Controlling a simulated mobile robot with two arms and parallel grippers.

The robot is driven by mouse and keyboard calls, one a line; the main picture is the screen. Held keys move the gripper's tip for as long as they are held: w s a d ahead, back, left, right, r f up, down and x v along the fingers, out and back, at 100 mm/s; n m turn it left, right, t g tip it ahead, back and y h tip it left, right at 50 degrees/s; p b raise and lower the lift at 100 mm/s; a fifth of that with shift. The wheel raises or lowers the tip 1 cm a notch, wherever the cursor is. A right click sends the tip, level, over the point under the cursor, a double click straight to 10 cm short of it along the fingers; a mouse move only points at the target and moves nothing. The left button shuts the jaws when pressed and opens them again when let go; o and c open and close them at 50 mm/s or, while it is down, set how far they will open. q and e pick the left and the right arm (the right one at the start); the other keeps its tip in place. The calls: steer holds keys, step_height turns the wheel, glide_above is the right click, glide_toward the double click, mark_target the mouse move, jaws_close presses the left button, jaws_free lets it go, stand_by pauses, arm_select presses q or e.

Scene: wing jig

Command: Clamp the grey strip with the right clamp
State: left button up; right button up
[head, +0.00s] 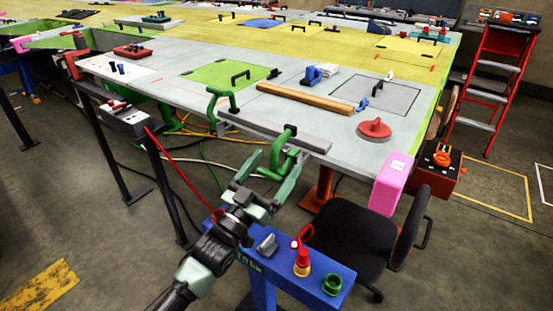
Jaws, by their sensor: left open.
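The grey strip (255,124) lies along the near edge of the wing-jig table. The green right clamp (279,145) is at the strip's right part, with its bar on the strip's upper side and its body hanging over the table edge. I cannot tell whether it is tight. A second green clamp (213,103) sits at the strip's left end. My left gripper (269,169) is open, its fingers around or just in front of the right clamp's lower part; contact is unclear. My right gripper is out of view.
A wooden bar (305,98) and a red disc-shaped tool (374,129) lie on the table. A pink block (391,182) hangs at its right corner. Below are a blue stand (323,268) with small items and a black chair (352,232). Cables cross the floor.

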arm_select(q)
steer(key=shift+x, duration=0.8)
